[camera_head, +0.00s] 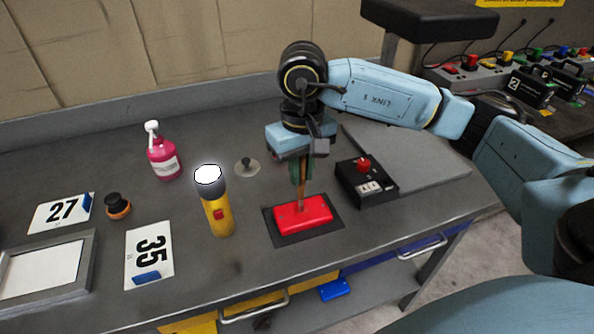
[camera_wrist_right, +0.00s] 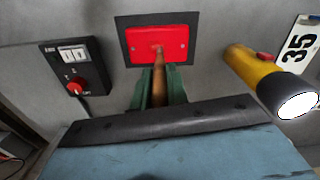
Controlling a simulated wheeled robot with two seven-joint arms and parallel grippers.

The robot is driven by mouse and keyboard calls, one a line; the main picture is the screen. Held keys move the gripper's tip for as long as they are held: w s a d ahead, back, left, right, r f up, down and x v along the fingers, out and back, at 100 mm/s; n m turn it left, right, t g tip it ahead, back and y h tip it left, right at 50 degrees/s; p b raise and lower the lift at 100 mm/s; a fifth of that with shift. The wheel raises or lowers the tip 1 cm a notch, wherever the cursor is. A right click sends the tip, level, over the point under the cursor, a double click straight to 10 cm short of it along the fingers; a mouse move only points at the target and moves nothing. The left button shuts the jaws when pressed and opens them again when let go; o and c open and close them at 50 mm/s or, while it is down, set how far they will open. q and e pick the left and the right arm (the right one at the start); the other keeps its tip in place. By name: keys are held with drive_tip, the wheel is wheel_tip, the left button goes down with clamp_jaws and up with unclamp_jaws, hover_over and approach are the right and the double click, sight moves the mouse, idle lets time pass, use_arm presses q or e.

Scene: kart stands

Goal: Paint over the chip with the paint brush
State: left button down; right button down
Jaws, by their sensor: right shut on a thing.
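My right gripper (camera_head: 300,172) points down over the red panel (camera_head: 291,214), which lies on a dark mat (camera_head: 284,236) on the grey bench. The gripper is shut on the wooden paint brush (camera_head: 302,192), held roughly upright. In the right wrist view the brush (camera_wrist_right: 159,75) runs between the green fingers (camera_wrist_right: 160,88), and its tip meets or nearly meets the red panel (camera_wrist_right: 172,42). A small pale mark (camera_wrist_right: 156,47) shows at the tip; I cannot tell whether it is the chip or bristles. My left gripper is not in view.
A lit yellow flashlight (camera_head: 218,217) stands left of the mat. A black switch box (camera_head: 366,184) with a red knob stands to its right. A pink bottle (camera_head: 163,158), number cards (camera_head: 149,253) and a grey frame (camera_head: 88,262) are farther left.

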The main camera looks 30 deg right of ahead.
drive_tip(key=shift+d, duration=0.35)
drive_tip(key=shift+s+d+b, duration=0.25)
drive_tip(key=shift+d+b, duration=0.3)
drive_tip(key=shift+d, duration=0.1)
drive_tip(key=shift+a, duration=0.2)
drive_tip(key=shift+w+a, duration=0.2)
drive_tip(key=shift+a, duration=0.5)
